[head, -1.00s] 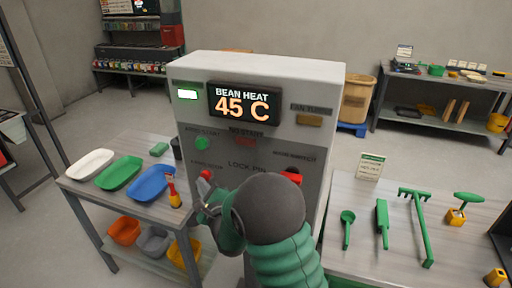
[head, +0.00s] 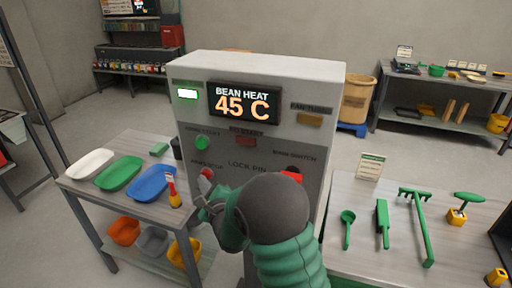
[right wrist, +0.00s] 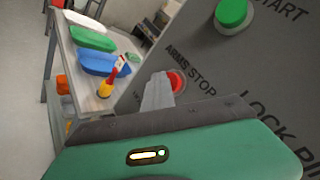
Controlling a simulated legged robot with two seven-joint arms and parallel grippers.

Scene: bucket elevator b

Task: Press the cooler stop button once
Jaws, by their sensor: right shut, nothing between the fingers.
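The grey cabinet (head: 255,70) stands in the middle of the head view. A red stop button (head: 207,174) is on the lower left of its front panel. It also shows in the right wrist view (right wrist: 178,82), where its label seems to read "ARMS STOP"; I cannot read the word "cooler". My right gripper (head: 202,193) is shut and empty, just below the button in the head view. In the wrist view its fingertips (right wrist: 158,82) overlap the button's left edge; I cannot tell if they touch it. The green start button (head: 202,143) is above. My left gripper is not in view.
The display (head: 244,103) reads "BEAN HEAT 45 C". A table with trays (head: 152,183) stands left, and a table with green tools (head: 382,222) stands right.

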